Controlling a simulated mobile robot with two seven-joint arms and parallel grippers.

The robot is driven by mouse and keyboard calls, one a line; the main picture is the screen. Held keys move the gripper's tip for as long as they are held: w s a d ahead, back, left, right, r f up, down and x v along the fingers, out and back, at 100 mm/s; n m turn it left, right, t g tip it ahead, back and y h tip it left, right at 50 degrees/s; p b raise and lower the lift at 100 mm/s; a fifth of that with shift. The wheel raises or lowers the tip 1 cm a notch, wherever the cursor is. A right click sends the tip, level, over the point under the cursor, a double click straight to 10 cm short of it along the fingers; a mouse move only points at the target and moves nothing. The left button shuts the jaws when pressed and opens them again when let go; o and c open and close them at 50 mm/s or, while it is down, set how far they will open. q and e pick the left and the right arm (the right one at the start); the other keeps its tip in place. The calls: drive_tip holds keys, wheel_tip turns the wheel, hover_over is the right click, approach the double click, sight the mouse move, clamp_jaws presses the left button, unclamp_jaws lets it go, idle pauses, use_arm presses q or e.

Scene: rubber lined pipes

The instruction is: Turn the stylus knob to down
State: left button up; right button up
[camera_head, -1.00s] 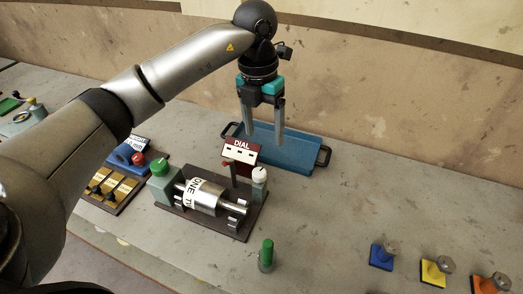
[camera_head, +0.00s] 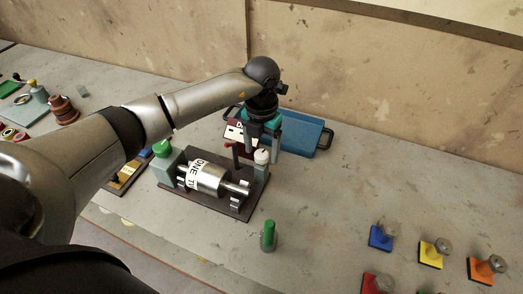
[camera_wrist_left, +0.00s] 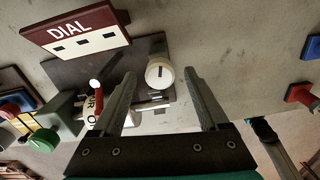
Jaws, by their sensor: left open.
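A white-topped knob (camera_head: 262,157) sits on a grey-green post at the right rear of a dark-based cylinder device (camera_head: 205,178). In the left wrist view the round white knob (camera_wrist_left: 160,73) shows a small dark mark on its face. No label on it can be read as stylus. My left gripper (camera_head: 264,143) is open and points down just above the knob. In the left wrist view the knob appears between the fingertips, with space on both sides; contact cannot be told. A green knob (camera_head: 162,148) stands at the device's left end. My right gripper is not in view.
The DIAL sign (camera_wrist_left: 75,32) stands close beside the white knob, with a red-tipped lever (camera_wrist_left: 95,84) near it. A blue tray (camera_head: 300,132) lies behind. A green-topped peg (camera_head: 268,235) stands in front. Coloured blocks with bolts (camera_head: 432,252) lie at the right.

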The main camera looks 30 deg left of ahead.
use_arm(q)
drive_tip(key=shift+f, duration=0.55)
clamp_jaws()
